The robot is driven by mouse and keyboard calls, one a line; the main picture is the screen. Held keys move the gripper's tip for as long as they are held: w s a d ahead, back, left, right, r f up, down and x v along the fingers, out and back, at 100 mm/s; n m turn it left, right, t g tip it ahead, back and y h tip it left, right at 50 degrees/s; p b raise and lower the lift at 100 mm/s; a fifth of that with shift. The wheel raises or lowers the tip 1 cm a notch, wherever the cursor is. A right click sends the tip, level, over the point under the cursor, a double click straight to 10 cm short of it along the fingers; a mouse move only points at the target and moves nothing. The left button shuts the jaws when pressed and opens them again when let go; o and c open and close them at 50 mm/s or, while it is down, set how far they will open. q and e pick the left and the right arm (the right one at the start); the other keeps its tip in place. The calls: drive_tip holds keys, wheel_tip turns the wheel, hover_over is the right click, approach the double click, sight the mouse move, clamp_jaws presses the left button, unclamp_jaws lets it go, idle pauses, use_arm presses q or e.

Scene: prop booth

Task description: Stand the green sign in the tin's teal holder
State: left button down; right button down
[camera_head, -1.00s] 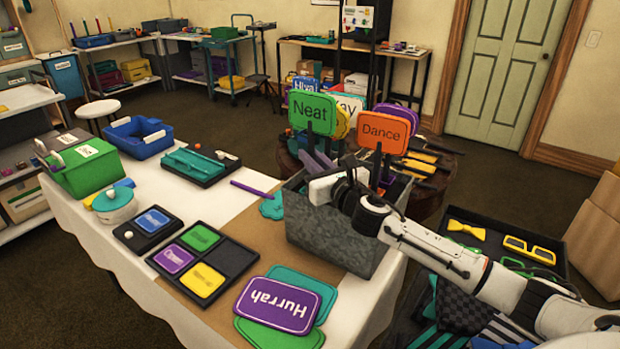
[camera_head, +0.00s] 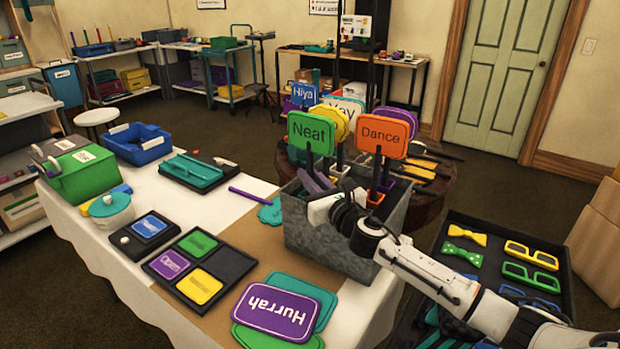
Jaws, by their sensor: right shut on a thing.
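The green sign (camera_head: 311,132), lettered "Neat", is upright over the left part of the grey metal tin (camera_head: 303,232). Its dark stick runs down toward the tin. My right gripper (camera_head: 318,197) is low over the tin's near side, shut on the green sign's stick; the fingertips are hard to make out. The orange "Dance" sign (camera_head: 384,136) stands upright at the tin's right. The teal holder cannot be made out; the tin wall and my gripper hide much of the inside. I cannot tell whether the stick's foot is in a holder. My left gripper is not in view.
Yellow, white and blue "Hiya" signs (camera_head: 304,95) stand close behind the green one. A purple "Hurrah" board (camera_head: 276,311) lies on the table before the tin. A black tray (camera_head: 240,262) lies left of it. A tray of bow ties and glasses (camera_head: 556,306) is at right.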

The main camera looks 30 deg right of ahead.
drive_tip(key=c, duration=1.8)
unclamp_jaws()
drive_tip(key=shift+s+a+f, duration=0.1)
drive_tip(key=shift+f, duration=0.7)
drive_tip(key=shift+o, duration=0.2)
drive_tip(key=s+a+r, duration=0.1)
drive_tip(key=s+r, duration=0.1)
drive_tip(key=s, duration=0.9)
drive_tip(key=shift+s+a, duration=0.15)
drive_tip(key=shift+s, duration=0.2)
